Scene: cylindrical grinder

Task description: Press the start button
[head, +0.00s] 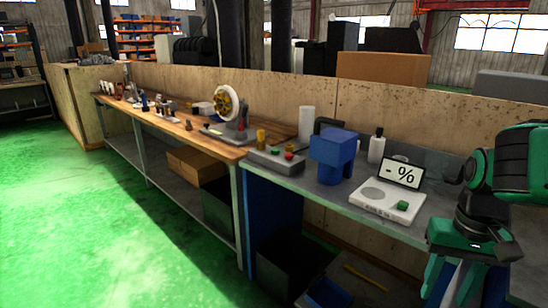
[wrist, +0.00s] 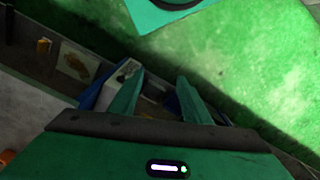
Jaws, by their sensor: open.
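A grey control box (head: 276,161) stands on the bench, left of the blue block-like machine. It carries a green button (head: 275,150) and a red button (head: 288,156). A white device (head: 385,205) with a "- %" display (head: 401,173) has another green button (head: 402,206) at its front right. No readable label tells which button is start. My gripper (head: 458,285) hangs at the lower right, in front of the bench and apart from all buttons. In the wrist view my gripper (wrist: 157,82) is open, with nothing between its fingers.
A blue machine (head: 333,155) stands between the control box and the white device. A white bottle (head: 376,147) and a white cylinder (head: 306,124) stand behind. A wooden bench (head: 200,138) with tools extends left. The green floor (head: 110,220) is clear in front.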

